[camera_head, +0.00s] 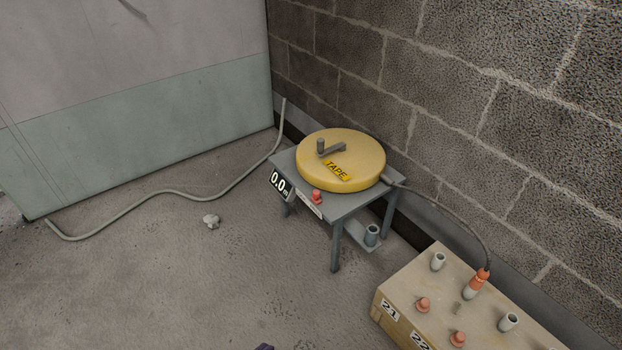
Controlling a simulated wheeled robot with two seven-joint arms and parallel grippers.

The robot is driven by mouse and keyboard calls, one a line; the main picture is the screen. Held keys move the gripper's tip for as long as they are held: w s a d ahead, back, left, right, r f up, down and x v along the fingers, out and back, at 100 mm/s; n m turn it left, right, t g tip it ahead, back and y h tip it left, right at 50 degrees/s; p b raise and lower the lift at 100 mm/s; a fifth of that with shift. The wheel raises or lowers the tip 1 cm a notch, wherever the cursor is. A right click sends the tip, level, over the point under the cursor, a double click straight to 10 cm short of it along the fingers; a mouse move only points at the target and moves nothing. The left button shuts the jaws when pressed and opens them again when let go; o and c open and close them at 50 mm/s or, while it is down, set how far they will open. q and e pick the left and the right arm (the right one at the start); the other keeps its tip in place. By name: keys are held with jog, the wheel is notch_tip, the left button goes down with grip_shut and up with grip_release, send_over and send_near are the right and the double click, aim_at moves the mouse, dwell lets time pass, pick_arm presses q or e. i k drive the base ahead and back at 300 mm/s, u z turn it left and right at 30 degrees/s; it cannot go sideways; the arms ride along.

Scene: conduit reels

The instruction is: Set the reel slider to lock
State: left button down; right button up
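A yellow round reel (340,165) marked TAPE, with a grey crank on top, sits on a small grey table (347,205) against the block wall. A small red knob (317,197) stands at the table's front edge, by a white label strip (309,205); it looks like the reel slider. The label's wording is too small to read, so I cannot tell its setting. A black display (280,184) reading 0.0 hangs at the table's front left. Neither gripper can be made out; only a small dark sliver shows at the bottom edge.
A dark cable runs from the reel to an orange-and-white plug on a tan box (450,290) at lower right. The box carries grey pipe stubs, red knobs and labels 21 and 22.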

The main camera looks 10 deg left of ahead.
aim_at(316, 196)
jog(key=k, duration=0.6)
jog(key=z, duration=0.05)
jog(key=i, duration=1.05)
jog(key=z, duration=0.7)
